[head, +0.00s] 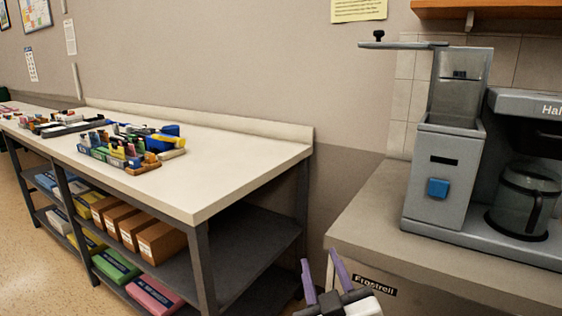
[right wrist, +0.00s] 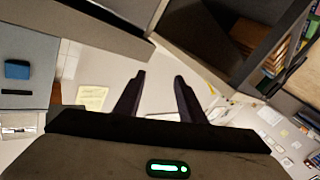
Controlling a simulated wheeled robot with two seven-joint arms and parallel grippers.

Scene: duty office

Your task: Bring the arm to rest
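My right gripper (head: 323,272) shows at the bottom of the head view, in front of the counter's left edge and below its top. Its two purple fingers stand apart with nothing between them. In the right wrist view the two dark fingers (right wrist: 158,95) are also spread and empty. My left gripper is in neither view.
A grey coffee machine (head: 440,170) with a glass pot (head: 525,195) stands on the counter (head: 365,225) at right. A gap separates bench and counter.

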